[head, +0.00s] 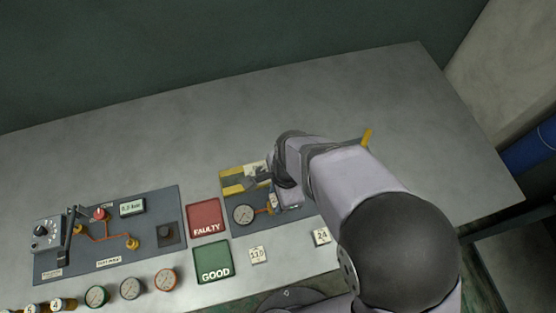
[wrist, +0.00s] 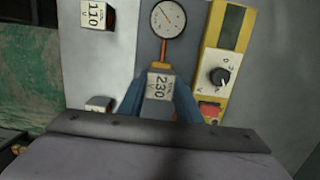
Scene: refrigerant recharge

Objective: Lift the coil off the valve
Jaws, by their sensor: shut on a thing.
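The coil (wrist: 159,87), a grey block with a white 230 V label, sits between the blue fingers of my gripper (wrist: 160,98) in the wrist view. The fingers are shut on its two sides. The valve is hidden beneath the coil and gripper, so I cannot tell whether the coil is still seated on it. An orange pipe (wrist: 164,52) runs from a round gauge (wrist: 168,19) toward the coil. In the head view my wrist covers part of this spot, beside the gauge (head: 244,214).
A 110 coil (head: 258,254) and a 24 coil (head: 321,236) lie on the bench nearby. A yellow meter (wrist: 222,60) lies close to my gripper's right. A red FAULTY pad (head: 206,217) and a green GOOD pad (head: 214,262) are to the left. The rear bench is clear.

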